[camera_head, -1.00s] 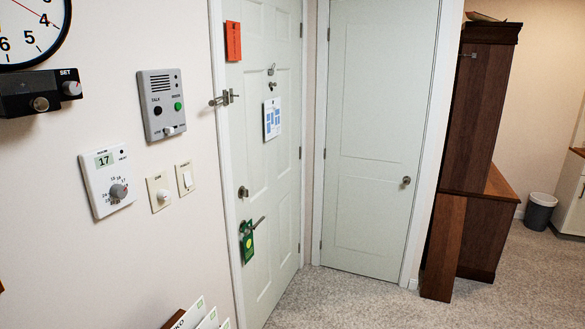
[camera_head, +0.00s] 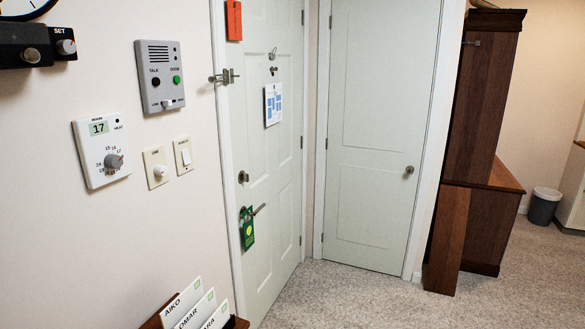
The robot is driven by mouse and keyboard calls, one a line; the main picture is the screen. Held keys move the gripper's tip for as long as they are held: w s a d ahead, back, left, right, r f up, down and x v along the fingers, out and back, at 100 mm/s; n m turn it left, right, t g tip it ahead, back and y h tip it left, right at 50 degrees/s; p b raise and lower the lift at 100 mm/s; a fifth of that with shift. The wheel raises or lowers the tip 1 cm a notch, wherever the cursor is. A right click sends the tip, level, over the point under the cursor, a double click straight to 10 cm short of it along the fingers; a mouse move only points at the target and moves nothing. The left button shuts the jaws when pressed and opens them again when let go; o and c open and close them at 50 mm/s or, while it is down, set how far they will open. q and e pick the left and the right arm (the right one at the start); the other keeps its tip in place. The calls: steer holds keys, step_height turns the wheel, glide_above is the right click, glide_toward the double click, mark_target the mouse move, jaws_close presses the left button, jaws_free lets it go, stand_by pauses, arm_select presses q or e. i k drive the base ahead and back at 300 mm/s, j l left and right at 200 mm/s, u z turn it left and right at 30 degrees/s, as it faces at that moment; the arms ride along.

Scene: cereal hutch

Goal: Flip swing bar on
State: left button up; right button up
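The metal swing bar (camera_head: 225,77) is mounted at the edge of the left white door (camera_head: 255,150), across the seam between the door and its frame. It is small here, and I cannot tell its exact position. The door is shut. Below the bar are a deadbolt knob (camera_head: 243,176) and a lever handle (camera_head: 259,209) with a green hanger (camera_head: 247,229). Neither of my grippers shows in the head view.
On the left wall are an intercom (camera_head: 160,76), a thermostat (camera_head: 101,151) and switches (camera_head: 183,155). A card holder (camera_head: 238,322) juts out at the bottom. A second door (camera_head: 375,130) and a wooden hutch (camera_head: 480,110) stand to the right. The carpet (camera_head: 345,300) ahead is clear.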

mark_target(211, 79)
steer(key=i+l, duration=0.5)
steer(key=u, duration=0.45)
steer(key=l+u, duration=0.1)
steer(key=u, duration=0.35)
steer(key=l+u, duration=0.1)
steer(key=u, duration=0.75)
steer(key=l+u, duration=0.5)
steer(key=l, duration=3.35)
steer(key=k, duration=0.05)
